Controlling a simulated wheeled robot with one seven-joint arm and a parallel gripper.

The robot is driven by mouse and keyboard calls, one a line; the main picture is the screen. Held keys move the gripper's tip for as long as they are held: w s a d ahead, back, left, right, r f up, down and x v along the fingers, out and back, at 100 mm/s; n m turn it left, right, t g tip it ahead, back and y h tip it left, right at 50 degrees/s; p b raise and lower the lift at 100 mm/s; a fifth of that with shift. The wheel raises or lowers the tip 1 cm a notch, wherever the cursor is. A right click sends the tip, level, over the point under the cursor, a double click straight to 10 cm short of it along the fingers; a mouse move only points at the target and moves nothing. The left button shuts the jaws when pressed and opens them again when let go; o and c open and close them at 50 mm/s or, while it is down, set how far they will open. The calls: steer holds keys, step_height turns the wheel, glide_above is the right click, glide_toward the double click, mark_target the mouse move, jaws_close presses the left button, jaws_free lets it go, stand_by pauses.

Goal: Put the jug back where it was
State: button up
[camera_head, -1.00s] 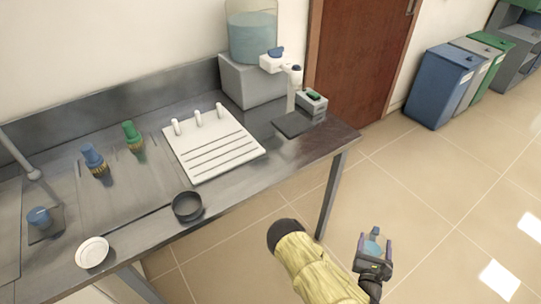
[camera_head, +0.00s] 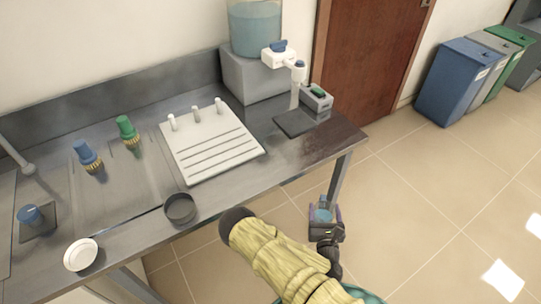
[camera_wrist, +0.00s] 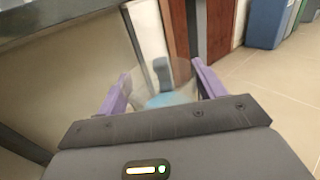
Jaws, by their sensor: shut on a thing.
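A clear jug (camera_head: 322,214) with blue liquid in it is in my gripper (camera_head: 324,222), beyond the front edge of the bench (camera_head: 232,194) and over the floor near its right leg. In the wrist view the clear jug (camera_wrist: 162,85) stands between the purple fingers of my gripper (camera_wrist: 160,90), and blue shows low in it. Its lower part is hidden by my gripper. The dark plate (camera_head: 297,122) under the dispenser tap (camera_head: 280,56) is bare. The white pegged board (camera_head: 212,146) is left of it, with no jug on it.
A water tank (camera_head: 255,30) stands on a grey block (camera_head: 252,78) at the back. Brushes (camera_head: 127,131), a dark round dish (camera_head: 180,209) and a white bowl (camera_head: 81,254) are on the left of the bench. Bins (camera_head: 459,80) stand by the door; the floor on the right is clear.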

steer(key=shift+w+a, duration=0.2)
steer(key=shift+w, duration=0.05)
steer(key=shift+s, duration=0.1)
